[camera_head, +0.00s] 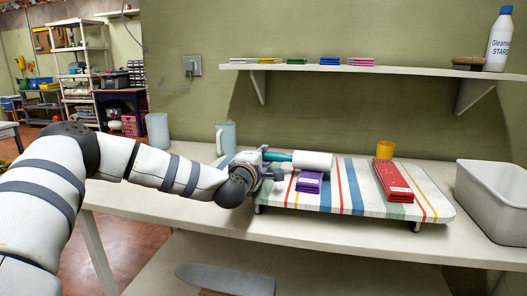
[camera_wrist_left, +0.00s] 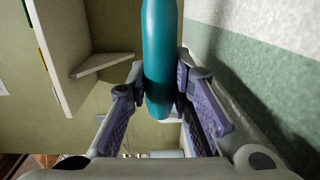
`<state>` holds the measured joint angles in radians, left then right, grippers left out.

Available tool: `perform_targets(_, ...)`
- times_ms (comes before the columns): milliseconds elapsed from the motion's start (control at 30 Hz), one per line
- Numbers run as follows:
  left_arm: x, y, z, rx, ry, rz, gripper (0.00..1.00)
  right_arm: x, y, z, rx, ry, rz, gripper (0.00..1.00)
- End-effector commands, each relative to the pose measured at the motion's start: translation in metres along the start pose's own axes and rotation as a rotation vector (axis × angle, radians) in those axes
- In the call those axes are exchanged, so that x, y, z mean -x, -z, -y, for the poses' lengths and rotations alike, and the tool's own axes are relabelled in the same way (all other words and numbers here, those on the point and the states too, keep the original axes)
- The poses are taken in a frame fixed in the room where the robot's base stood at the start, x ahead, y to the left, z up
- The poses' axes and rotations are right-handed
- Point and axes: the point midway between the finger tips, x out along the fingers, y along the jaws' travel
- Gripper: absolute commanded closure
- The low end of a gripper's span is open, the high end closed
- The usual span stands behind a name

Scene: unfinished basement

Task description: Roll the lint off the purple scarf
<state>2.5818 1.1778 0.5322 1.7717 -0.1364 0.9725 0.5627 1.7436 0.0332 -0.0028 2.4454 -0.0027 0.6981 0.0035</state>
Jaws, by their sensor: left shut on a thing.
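The purple scarf (camera_head: 308,183) is a small folded stack on the striped ironing board (camera_head: 349,205), left of the board's middle. My left gripper (camera_head: 268,166) is shut on the teal handle of the lint roller (camera_head: 313,160). The white roller head points right and shows just behind and above the scarf; I cannot tell whether it touches. In the left wrist view the handle (camera_wrist_left: 160,55) sits between the two finger pads of the left gripper (camera_wrist_left: 155,85). Lint is too small to make out. My right gripper is not in view.
A folded red scarf (camera_head: 393,181) lies on the board's right half, with an orange cup (camera_head: 385,149) behind it. A grey bin (camera_head: 492,203) stands at right. A pale blue jug (camera_head: 226,138) stands behind my arm. A wall shelf (camera_head: 350,67) hangs above.

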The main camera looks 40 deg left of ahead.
Motion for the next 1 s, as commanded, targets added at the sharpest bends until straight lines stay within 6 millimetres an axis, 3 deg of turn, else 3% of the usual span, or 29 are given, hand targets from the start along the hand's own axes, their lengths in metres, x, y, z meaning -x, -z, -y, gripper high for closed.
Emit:
perform_targets(800, 0.053, 0.0, 0.0, 0.001, -0.002, 0.001, 1.0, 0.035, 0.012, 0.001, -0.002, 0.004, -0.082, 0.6)
perform_targets(1000, 0.057, 0.0, 0.002, 0.0, -0.002, 0.0, 1.0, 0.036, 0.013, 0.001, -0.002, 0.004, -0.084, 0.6)
